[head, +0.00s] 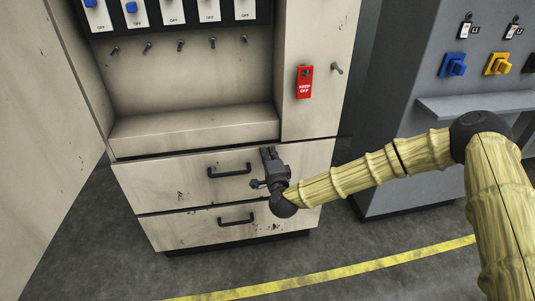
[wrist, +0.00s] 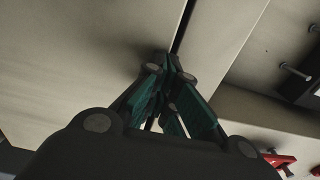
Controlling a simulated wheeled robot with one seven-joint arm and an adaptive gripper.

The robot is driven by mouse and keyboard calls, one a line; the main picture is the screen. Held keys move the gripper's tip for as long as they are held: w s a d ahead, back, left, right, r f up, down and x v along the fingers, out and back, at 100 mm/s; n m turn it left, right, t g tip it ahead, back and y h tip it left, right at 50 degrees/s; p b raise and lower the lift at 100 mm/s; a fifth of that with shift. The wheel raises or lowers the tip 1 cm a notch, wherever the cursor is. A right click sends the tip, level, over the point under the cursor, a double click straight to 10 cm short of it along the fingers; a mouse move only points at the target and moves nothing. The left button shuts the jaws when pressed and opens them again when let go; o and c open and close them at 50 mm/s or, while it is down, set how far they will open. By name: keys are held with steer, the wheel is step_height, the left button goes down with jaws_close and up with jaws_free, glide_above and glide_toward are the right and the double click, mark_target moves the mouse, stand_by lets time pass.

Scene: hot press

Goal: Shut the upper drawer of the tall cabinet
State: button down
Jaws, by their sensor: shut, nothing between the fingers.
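The tall cabinet (head: 190,129) is cream coloured and worn, and stands in front of me. Its upper drawer (head: 180,185) has a black bar handle (head: 229,170). The drawer front looks nearly flush, with a thin dark gap along its top edge; I cannot tell whether it is fully shut. My gripper (head: 268,152) is to the right of the handle, at the upper part of the drawer front. In the wrist view, its fingertips (wrist: 170,66) are together and empty beside a dark seam between pale panels. I cannot tell whether they touch the panel.
The lower drawer (head: 180,230) with its own black handle looks shut. A grey console (head: 410,75) stands to the right. Floor (head: 350,245) in front is clear, with a yellow line.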

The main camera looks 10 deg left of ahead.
steer(key=v, duration=1.4)
steer(key=s+d+f+n+g, duration=0.1)
steer(key=s+f+n+g, duration=0.5)
steer(key=s+f, duration=0.7)
steer(key=s+d+f+n+g+h, duration=0.2)
steer(key=s+d+f+n+g, duration=0.15)
steer(key=s+d+f, duration=0.55)
steer(key=s+d+f+n+g+h, duration=0.1)
steer(key=s+d+f+n+g, duration=0.2)
steer(key=s+d+f+g, duration=0.5)
steer(key=s+d+r+n+h, duration=0.1)
steer(key=s+d+r+h, duration=0.1)
steer(key=s+d, duration=0.75)
step_height(320, 180, up, 16)
steer(key=p, duration=1.6)
steer(key=shift+s+h+p, duration=0.3)
steer(key=shift+p, duration=0.1)
